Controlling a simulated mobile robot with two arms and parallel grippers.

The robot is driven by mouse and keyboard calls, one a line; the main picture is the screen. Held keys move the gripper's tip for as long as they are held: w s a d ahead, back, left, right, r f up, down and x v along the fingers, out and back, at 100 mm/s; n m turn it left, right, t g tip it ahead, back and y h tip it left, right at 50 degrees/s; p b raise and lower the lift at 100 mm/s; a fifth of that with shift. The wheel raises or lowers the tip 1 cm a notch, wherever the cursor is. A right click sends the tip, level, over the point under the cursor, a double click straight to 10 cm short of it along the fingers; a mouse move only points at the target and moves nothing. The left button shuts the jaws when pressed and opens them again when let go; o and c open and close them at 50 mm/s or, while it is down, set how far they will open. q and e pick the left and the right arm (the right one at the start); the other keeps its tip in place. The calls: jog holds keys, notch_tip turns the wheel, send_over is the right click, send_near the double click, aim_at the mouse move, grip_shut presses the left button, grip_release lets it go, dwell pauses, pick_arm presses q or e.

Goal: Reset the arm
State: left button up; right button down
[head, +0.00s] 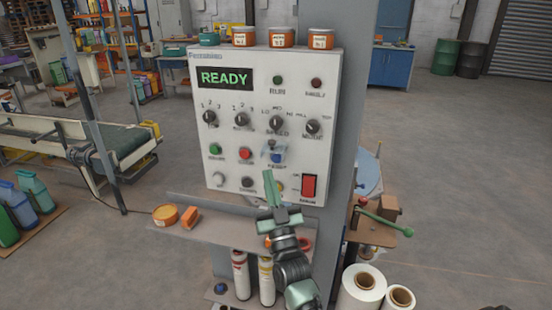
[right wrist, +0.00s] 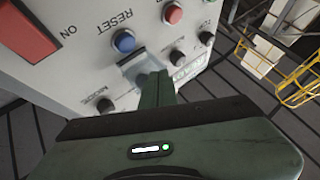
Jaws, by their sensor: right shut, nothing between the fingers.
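The control panel (head: 262,75) has a lit display (head: 224,78) reading READY. A blue button (head: 277,157) sits low on the panel; in the right wrist view it (right wrist: 124,41) is labelled RESET. A clear flap (right wrist: 133,64) stands beside the button, on the side toward the knobs, leaving the button's face uncovered. My right gripper (head: 268,178) is shut and empty, its fingertips just below the blue button in the head view. In the right wrist view its fingers (right wrist: 157,84) overlap the flap; I cannot tell if they touch. My left gripper is not in view.
A red rocker switch (head: 309,187) and a red button (head: 245,154) are close by on the panel. A shelf (head: 225,233) below holds an orange tin (head: 165,215). A green-handled lever (head: 385,220) is at right. Orange tins (head: 282,37) stand on top.

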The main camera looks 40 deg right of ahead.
dwell(0.7)
jog(key=w+a+f+n+g+y, duration=0.1)
jog(key=a+f+g+y, duration=0.15)
jog(key=f, duration=0.85)
jog(key=w+a+f+n+g+y, duration=0.1)
jog(key=a+f+n+g+y, duration=0.15)
jog(key=f, duration=0.75)
jog(key=s+a+f+g+y, duration=0.1)
jog(key=s+a+f+g, duration=0.15)
jog(key=f, duration=0.55)
jog(key=s+a+f+g+y+b, duration=0.1)
jog(key=s+f, duration=0.3)
jog(key=f, duration=0.4)
jog(key=s+a+f+g+y, duration=0.1)
jog(key=s+a+f+g, duration=0.15)
jog(key=f, duration=0.45)
jog(key=s+a+f+n+g, duration=0.2)
jog(key=s+f+g, duration=0.4)
jog(key=s+f, duration=1.3)
jog(key=s+f+g, duration=0.3)
jog(key=s, duration=0.9)
jog(key=s+f+g+b, duration=0.1)
jog(key=s+f, duration=0.3)
jog(key=s, duration=0.9)
jog(key=shift+f+g, duration=0.25)
jog(key=shift+g, duration=0.65)
jog(key=shift+w+n, duration=0.1)
jog(key=shift+n, duration=0.15)
